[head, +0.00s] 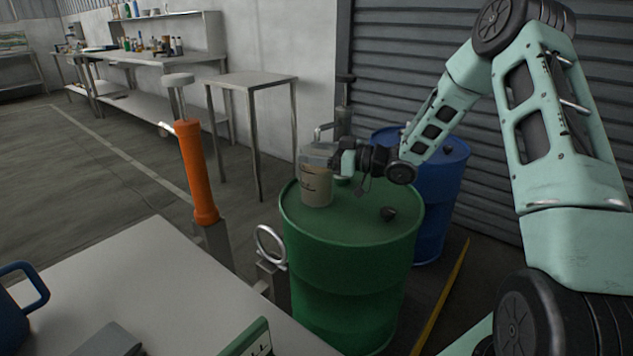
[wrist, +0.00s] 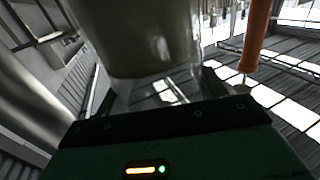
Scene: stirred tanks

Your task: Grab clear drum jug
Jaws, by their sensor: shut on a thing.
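The clear jug (head: 317,187) is at the left rear part of the green drum's top in the head view, upright, with a beige-grey lower part. My gripper (head: 318,158) is at the jug's upper part, shut on it. In the wrist view the jug (wrist: 150,45) fills the upper middle, close to the camera, and it looks see-through toward its lower edge. The fingertips are hard to make out. I cannot tell whether the jug's base touches the drum top. The green drum (head: 350,260) stands upright below.
A blue drum (head: 440,195) stands behind the green one, against the shutter. An orange-handled post (head: 198,172) and a metal ring (head: 270,245) stand left of the drum. A grey table (head: 130,290) fills the front left. A small steel table (head: 252,80) stands behind.

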